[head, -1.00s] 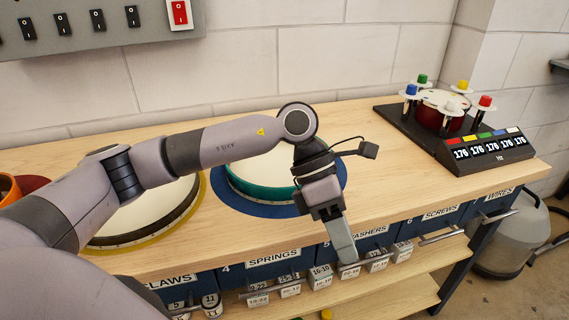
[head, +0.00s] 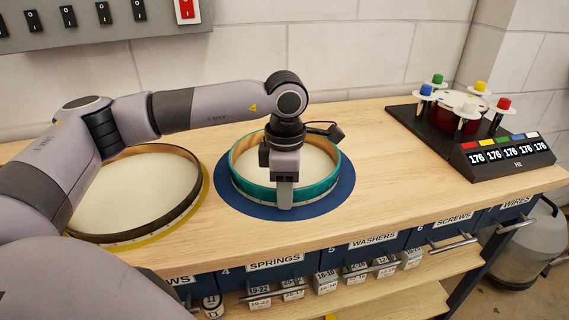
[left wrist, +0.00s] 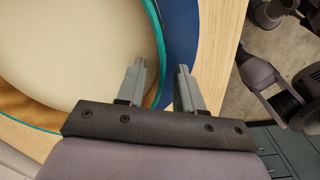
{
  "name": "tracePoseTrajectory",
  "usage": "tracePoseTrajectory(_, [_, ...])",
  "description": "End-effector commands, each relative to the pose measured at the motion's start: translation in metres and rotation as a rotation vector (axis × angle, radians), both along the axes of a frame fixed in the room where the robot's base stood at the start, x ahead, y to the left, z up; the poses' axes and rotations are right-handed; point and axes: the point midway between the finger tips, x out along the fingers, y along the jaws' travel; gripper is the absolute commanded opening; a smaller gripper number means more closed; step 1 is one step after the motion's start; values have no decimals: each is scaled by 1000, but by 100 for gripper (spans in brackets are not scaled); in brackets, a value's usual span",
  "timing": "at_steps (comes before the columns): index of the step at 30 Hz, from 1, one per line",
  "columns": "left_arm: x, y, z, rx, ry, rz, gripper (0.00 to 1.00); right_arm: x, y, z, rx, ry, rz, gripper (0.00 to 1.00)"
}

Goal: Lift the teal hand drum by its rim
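The teal hand drum (head: 330,187) lies on a round blue mat (head: 240,207) on the bench, its pale skin sunk inside the rim. My left gripper (head: 285,200) points down at the drum's near rim. In the left wrist view the gripper (left wrist: 161,68) is open. The teal rim (left wrist: 159,55) passes between its fingers, one over the drum's inside and one over the blue mat (left wrist: 183,30). My right gripper is not in view.
Another drum (head: 135,200) lies on a yellow mat to the left, partly behind my left arm. A dark device (head: 500,160) with coloured knobs and number displays stands at the right. Labelled drawers (head: 275,264) line the bench front. Bare wood lies right of the drum.

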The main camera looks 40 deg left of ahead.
Motion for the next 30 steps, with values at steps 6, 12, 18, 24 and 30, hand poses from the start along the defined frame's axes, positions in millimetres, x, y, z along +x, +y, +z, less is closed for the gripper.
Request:
tracePoseTrajectory(6, [0, 0, -8, 0, -1, 0, 36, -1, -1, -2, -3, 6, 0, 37])
tracePoseTrajectory(12, [0, 0, -8, -1, -1, 0, 7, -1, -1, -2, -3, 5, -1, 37])
tracePoseTrajectory(18, [1, 0, -6, -1, -4, 0, 0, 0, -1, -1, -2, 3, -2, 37])
tracePoseTrajectory(24, [1, 0, -5, -1, -3, 0, 0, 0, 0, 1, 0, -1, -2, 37])
tracePoseTrajectory(30, [1, -1, 9, -3, -5, 0, 0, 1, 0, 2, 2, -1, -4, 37])
